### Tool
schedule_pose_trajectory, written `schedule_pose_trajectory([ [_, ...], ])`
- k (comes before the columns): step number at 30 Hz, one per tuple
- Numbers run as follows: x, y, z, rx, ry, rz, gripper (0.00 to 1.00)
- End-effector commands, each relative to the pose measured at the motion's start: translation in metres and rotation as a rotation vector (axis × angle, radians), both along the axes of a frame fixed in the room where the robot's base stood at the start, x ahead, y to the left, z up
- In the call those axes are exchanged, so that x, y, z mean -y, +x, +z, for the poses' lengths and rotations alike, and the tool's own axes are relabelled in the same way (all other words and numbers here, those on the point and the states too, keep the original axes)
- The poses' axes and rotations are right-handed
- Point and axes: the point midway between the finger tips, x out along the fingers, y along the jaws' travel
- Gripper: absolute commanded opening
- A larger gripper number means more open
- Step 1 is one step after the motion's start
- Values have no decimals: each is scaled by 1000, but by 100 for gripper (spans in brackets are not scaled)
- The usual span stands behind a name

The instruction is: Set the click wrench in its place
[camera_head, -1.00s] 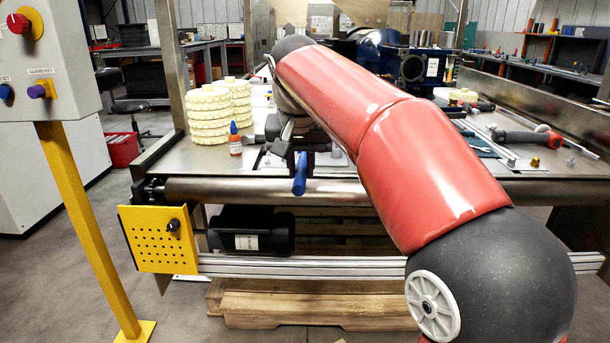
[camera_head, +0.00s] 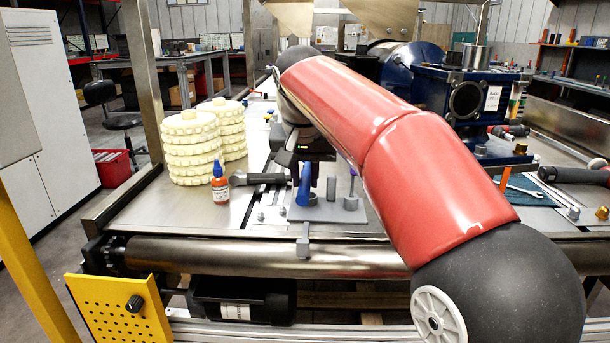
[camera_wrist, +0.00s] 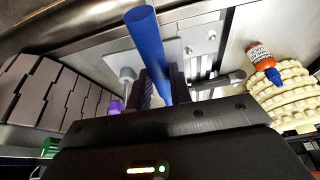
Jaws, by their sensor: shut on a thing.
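The click wrench shows as a blue handle (camera_head: 304,185) at my gripper (camera_head: 316,172), over the near edge of the conveyor table. In the wrist view the blue handle (camera_wrist: 148,45) stands between the two dark fingers of my gripper (camera_wrist: 162,90), which are shut on it. The rest of the tool is hidden by the gripper body. A grey plate (camera_head: 345,228) with upright posts lies under and beside the gripper; its bare surface also shows in the wrist view (camera_wrist: 172,50). I cannot tell whether the wrench touches it.
An orange glue bottle (camera_head: 220,188) and stacked cream discs (camera_head: 190,150) stand to the left. A dark-handled tool (camera_head: 258,179) lies close left of the gripper. A purple-topped post (camera_head: 351,190) stands just right. A blue motor and gearbox (camera_head: 440,90) stand behind my arm.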

Motion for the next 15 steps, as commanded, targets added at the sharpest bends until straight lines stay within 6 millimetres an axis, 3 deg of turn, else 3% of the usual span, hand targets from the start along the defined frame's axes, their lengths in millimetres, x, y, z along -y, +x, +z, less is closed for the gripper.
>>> schedule_pose_trajectory([
  [10, 0, -3, 2, 3, 1, 0, 0],
  [15, 0, -2, -13, 4, 1, 0, 0],
])
